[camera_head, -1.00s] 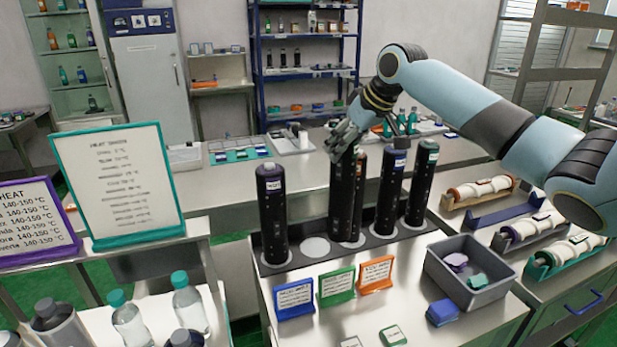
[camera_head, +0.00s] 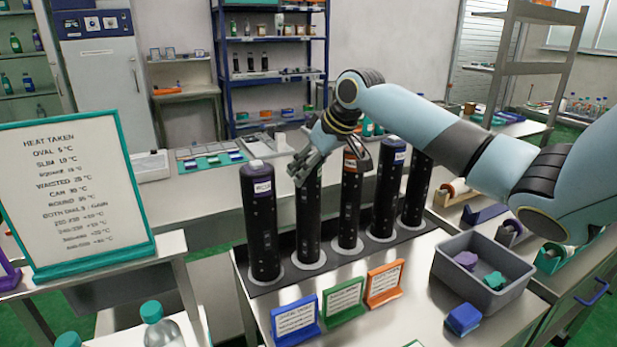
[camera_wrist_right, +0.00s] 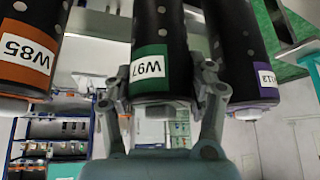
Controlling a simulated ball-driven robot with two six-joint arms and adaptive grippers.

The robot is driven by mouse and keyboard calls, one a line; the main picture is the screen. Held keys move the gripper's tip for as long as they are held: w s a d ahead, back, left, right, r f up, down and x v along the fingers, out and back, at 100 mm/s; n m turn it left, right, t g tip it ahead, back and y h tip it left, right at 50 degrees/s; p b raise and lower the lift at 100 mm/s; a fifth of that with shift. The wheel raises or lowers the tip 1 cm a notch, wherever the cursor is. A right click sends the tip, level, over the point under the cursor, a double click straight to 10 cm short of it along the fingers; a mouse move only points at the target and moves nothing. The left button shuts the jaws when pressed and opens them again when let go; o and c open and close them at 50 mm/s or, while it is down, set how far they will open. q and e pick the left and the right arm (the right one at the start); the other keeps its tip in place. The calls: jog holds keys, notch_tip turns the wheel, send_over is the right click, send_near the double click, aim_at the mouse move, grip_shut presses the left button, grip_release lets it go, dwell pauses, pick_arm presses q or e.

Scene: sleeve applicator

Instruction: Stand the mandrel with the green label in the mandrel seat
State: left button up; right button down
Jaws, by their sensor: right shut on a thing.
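The green-label mandrel, a tall black dotted cylinder, is upright in my right gripper in the head view (camera_head: 309,222). Its green W97 label shows in the right wrist view (camera_wrist_right: 150,68). My right gripper (camera_head: 307,172) is shut around its upper part, with one finger on each side (camera_wrist_right: 165,95). The mandrel's lower end is at the pale round seat (camera_head: 319,265) in the dark rack, second from the left. I cannot tell whether it rests fully on the seat. My left gripper is not in view.
A purple-label mandrel (camera_head: 260,225) stands close on the left; an orange-label mandrel (camera_head: 349,210) stands close on the right. More mandrels stand farther right. Blue (camera_head: 295,320), green (camera_head: 343,301) and orange (camera_head: 384,282) signs stand in front, beside a grey bin (camera_head: 467,295).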

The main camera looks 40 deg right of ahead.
jog(key=shift+s+r, duration=0.1)
jog(key=c, duration=0.8)
grip_release()
jog(key=shift+c, duration=0.2)
jog(key=o, duration=0.4)
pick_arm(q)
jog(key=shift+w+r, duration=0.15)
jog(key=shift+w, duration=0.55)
pick_arm(e)
jog(key=shift+o, duration=0.2)
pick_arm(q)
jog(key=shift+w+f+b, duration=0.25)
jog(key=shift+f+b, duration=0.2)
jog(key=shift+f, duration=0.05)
pick_arm(e)
jog(key=v, duration=1.2)
